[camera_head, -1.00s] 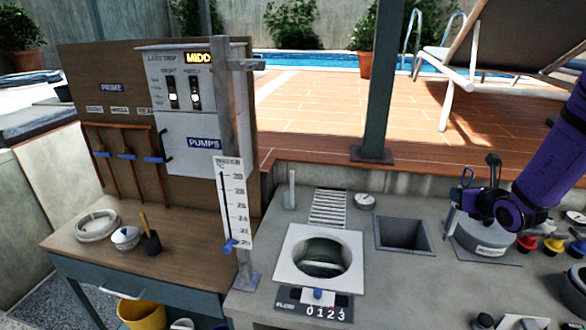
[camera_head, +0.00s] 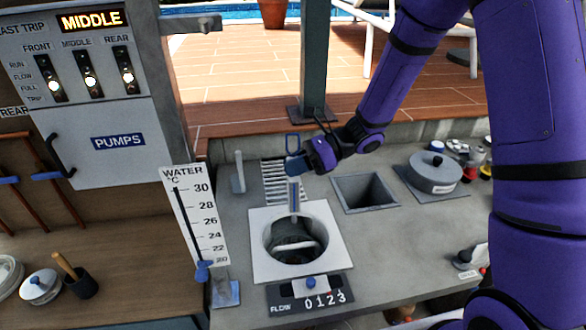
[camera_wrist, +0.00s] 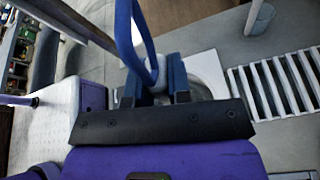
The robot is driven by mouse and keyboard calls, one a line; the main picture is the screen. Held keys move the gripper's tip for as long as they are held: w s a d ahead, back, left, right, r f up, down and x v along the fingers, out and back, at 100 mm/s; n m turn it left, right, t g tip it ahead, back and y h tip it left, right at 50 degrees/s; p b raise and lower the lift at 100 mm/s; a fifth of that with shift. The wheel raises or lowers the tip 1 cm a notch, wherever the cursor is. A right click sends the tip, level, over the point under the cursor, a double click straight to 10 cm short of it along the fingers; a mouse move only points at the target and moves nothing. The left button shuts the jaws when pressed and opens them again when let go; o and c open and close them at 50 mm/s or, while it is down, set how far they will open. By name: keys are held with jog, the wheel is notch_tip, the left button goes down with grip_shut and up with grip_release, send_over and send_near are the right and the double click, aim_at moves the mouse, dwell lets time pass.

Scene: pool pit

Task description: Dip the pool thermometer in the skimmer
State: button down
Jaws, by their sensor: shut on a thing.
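The skimmer (camera_head: 262,219) is a white square frame with a round dark opening, set in the grey counter. My gripper (camera_head: 297,166) is above its back edge, shut on the pool thermometer. The thermometer has a blue loop handle (camera_head: 293,142) above the fingers and a pale stem (camera_head: 293,198) hanging upright below. The stem's lower end overlaps the opening's back rim; I cannot tell whether it is inside. In the wrist view, the blue loop (camera_wrist: 128,30) rises between the fingers (camera_wrist: 160,82), and the stem is hidden.
A WATER °C scale (camera_head: 197,222) with a blue slider near 20 stands left of the skimmer. A slatted grate (camera_head: 275,180) is behind it, a square pit (camera_head: 366,192) to the right, and a lidded round pot (camera_head: 435,172) beyond.

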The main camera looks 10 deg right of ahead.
jog(key=shift+s+a+f+n+g, duration=0.1)
jog(key=shift+s+n+g, duration=0.1)
jog(key=shift+s+g, duration=0.15)
jog(key=shift+s+a+f+n+g, duration=0.1)
jog(key=shift+s+n+g, duration=0.15)
jog(key=shift+s, duration=0.2)
jog(key=s+f, duration=0.3)
jog(key=f, duration=1)
jog(key=shift+s+f, duration=0.25)
jog(key=shift+f, duration=0.15)
dwell(0.4)
dwell(5.1)
